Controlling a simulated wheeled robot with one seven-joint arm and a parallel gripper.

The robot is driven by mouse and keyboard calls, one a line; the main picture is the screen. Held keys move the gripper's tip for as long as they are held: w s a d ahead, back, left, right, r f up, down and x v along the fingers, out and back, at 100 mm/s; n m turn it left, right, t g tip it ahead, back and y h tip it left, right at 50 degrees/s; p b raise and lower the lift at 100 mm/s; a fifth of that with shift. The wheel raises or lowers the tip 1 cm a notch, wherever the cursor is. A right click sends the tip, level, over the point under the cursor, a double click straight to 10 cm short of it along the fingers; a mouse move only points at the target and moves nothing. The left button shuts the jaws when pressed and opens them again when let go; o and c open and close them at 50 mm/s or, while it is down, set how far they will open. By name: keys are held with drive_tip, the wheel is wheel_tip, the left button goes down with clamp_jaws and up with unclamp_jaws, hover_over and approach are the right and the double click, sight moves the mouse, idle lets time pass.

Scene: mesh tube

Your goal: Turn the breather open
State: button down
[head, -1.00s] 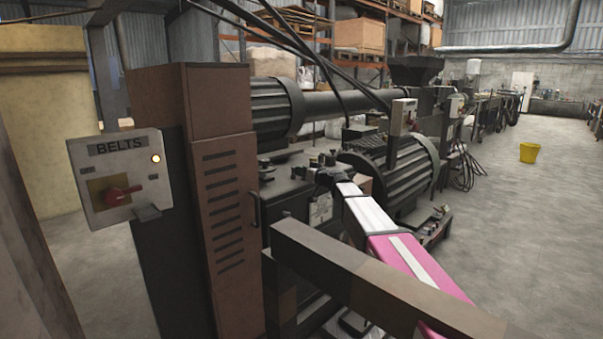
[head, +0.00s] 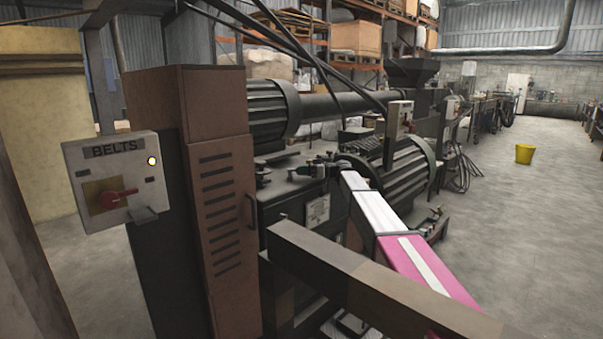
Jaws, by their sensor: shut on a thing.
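My arm, pink and white, reaches in from the lower right to the dark gearbox top (head: 283,183) in the middle of the head view. My gripper (head: 322,166), small and dark at this distance, is at the top of the gearbox, near its right end. It is shut on a small fitting there, which I take to be the breather. The jaws and the dark surroundings mostly hide the fitting, so its turn position cannot be read. Other small dark fittings (head: 262,175) stand on the left of the gearbox top.
A brown louvred cabinet (head: 222,200) and a grey BELTS switch box (head: 117,180) with a red knob stand on the left. A ribbed motor (head: 405,175) is behind my arm. A dark rail (head: 350,275) crosses in front. Open floor with a yellow bucket (head: 524,153) lies right.

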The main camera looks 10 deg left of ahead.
drive_tip(key=shift+w+n+g, duration=0.15)
drive_tip(key=shift+n+g, duration=0.15)
drive_tip(key=shift+g, duration=0.3)
drive_tip(key=c, duration=1)
unclamp_jaws()
drive_tip(key=v, duration=1)
drive_tip(key=shift+w+d+r, duration=0.1)
drive_tip(key=shift+d, duration=0.25)
